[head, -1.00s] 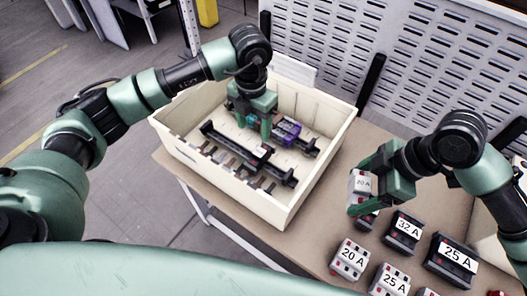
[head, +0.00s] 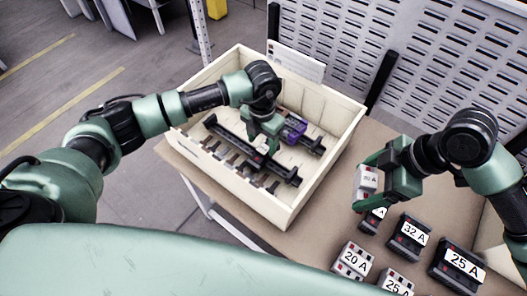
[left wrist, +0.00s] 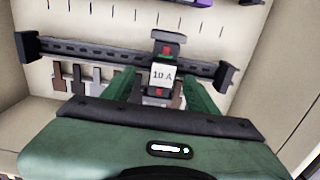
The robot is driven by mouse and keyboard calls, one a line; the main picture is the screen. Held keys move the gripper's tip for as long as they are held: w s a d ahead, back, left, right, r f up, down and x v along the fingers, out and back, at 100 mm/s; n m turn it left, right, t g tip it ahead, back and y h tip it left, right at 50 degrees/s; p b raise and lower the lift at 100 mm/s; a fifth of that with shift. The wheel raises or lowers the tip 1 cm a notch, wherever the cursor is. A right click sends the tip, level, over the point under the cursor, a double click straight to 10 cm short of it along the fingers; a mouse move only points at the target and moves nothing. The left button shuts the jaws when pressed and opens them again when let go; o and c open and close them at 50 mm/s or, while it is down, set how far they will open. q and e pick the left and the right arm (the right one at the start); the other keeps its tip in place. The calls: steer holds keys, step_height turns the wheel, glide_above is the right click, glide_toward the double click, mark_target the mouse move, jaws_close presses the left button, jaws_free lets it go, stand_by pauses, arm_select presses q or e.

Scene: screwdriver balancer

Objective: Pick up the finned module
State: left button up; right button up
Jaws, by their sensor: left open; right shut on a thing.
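A purple module (head: 294,129) sits on the rear rail in the cream box; it is probably the finned module, but its fins are too small to make out. Its edge shows at the top of the left wrist view (left wrist: 192,2). My left gripper (head: 266,143) is open over the front rail, nearer the viewer than the purple module. In the left wrist view its fingers (left wrist: 160,88) stand on either side of a grey 10 A module (left wrist: 163,75) on the front rail (left wrist: 90,51). My right gripper (head: 366,183) is shut on a 20 A module (head: 367,179) above the table.
The cream box (head: 322,172) has raised walls around both rails. Breakers labelled 32 A (head: 409,232), 25 A (head: 458,262) and 20 A (head: 352,258) stand on the brown table (head: 300,243) at right. A slotted panel (head: 430,70) rises behind.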

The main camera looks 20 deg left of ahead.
mark_target(263, 149)
arm_select(q)
steer(key=f, duration=0.1)
steer(key=f+p, duration=0.1)
steer(key=f, duration=0.1)
steer(key=shift+s+d+f, duration=0.1)
steer(key=shift+d+f, duration=0.1)
steer(key=shift+f, duration=0.05)
arm_select(e)
step_height(263, 149, up, 2)
steer(key=shift+r, duration=0.1)
arm_select(q)
steer(key=shift+f, duration=0.4)
jaws_close()
steer(key=shift+r, duration=0.1)
